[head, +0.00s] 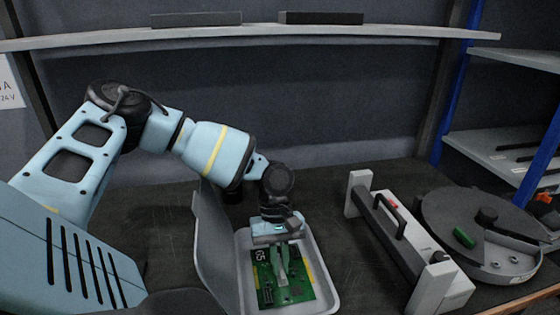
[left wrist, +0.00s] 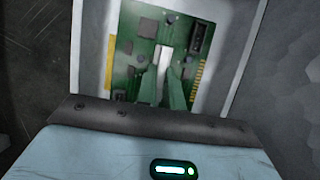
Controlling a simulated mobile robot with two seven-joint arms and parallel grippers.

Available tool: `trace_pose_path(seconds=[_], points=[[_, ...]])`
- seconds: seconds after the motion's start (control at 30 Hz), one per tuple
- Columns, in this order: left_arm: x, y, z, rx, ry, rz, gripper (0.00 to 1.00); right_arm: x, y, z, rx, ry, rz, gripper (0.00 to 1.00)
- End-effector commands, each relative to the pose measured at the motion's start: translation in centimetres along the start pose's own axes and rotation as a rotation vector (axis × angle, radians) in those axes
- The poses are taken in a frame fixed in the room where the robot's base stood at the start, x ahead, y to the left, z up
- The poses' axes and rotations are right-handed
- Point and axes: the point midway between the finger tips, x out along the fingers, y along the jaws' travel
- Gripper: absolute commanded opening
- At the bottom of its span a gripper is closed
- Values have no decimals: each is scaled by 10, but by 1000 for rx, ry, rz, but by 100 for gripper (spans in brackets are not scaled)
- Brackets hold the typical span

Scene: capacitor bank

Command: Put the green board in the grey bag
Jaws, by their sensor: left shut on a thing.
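The green board (head: 297,288) has gold edge strips and dark chips. In the head view it is at the lower middle, within the outline of a shallow grey open holder (head: 325,301) with a raised flap on its left. This holder looks like the grey bag, though it seems stiff. My left gripper (head: 281,272) points down over the board, its fingers shut on a part at the board's middle. The left wrist view shows the board (left wrist: 125,75) between the holder's pale sides, with both fingertips (left wrist: 162,75) on a light part. I cannot tell whether the board touches the holder's floor.
A white-ended frame with a black handle (head: 391,215) stands on the dark bench to the right. Beyond it is a round dark drum (head: 455,208) with a small green piece (head: 464,237) on it. A shelf (head: 300,31) runs along the back wall above.

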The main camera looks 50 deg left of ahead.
Motion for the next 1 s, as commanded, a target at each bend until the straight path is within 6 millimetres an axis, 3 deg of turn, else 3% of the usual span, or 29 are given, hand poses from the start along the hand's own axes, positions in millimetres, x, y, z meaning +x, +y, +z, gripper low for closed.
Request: trace_pose_path(seconds=[0.17,0.2,0.33,0.73,1.0], points=[[4,0,-1,0,-1,-1,0,2,0,4,0,-6,0,36],[4,0,-1,-1,-1,-1,13,2,0,4,0,-6,0,36],[3,0,-1,0,-1,-1,30,1,0,4,-1,-6,0,36],[-2,0,1,0,0,0,31,-2,1,1,-9,-4,-1,36],[-49,1,0,0,3,5,31,-5,1,1,-7,-5,-1,36]])
